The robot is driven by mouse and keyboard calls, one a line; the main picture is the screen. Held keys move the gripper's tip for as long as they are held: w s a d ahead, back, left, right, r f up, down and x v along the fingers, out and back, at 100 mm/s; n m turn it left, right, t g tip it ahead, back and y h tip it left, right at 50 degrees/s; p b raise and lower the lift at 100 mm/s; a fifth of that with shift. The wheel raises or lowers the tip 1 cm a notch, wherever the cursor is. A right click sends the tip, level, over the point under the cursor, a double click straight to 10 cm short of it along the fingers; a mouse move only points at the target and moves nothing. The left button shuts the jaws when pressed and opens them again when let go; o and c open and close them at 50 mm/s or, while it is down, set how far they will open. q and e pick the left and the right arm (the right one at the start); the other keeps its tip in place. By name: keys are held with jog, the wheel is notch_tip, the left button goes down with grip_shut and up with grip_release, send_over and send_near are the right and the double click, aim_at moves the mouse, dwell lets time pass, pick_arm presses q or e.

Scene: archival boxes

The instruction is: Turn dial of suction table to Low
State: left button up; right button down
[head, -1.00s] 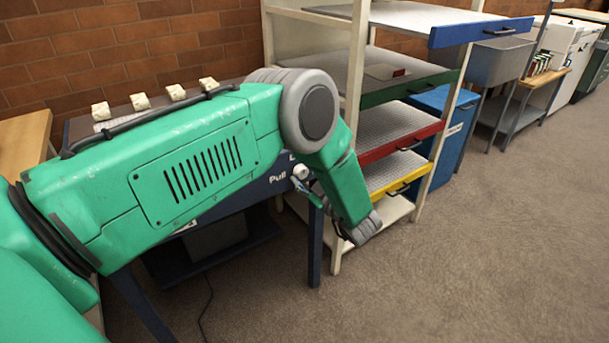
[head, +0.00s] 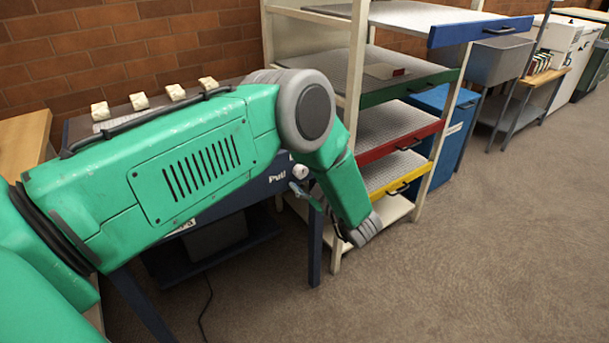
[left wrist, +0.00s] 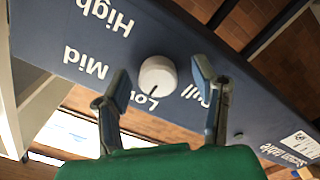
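The suction table's dark blue front panel (head: 262,186) is partly hidden behind my green left arm in the head view. A dark line on the dial points towards Low, whose word is partly covered by the dial. My left gripper (left wrist: 160,74) is open, one finger on each side of the dial, with visible gaps. The dial also shows in the head view (head: 300,172) beside the gripper's fingers. My right gripper is out of view.
A white rack (head: 352,110) with blue, green, red and yellow-fronted shelves stands right beside the table. A blue bin (head: 450,125) is beyond it. A cable (head: 207,300) lies under the table. The carpet at right is clear.

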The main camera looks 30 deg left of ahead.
pick_arm(q)
jog(key=shift+r, duration=0.15)
jog(key=shift+s+d, duration=0.1)
jog(key=shift+d, duration=0.15)
jog(key=v, duration=1.1)
jog(key=shift+d, duration=0.25)
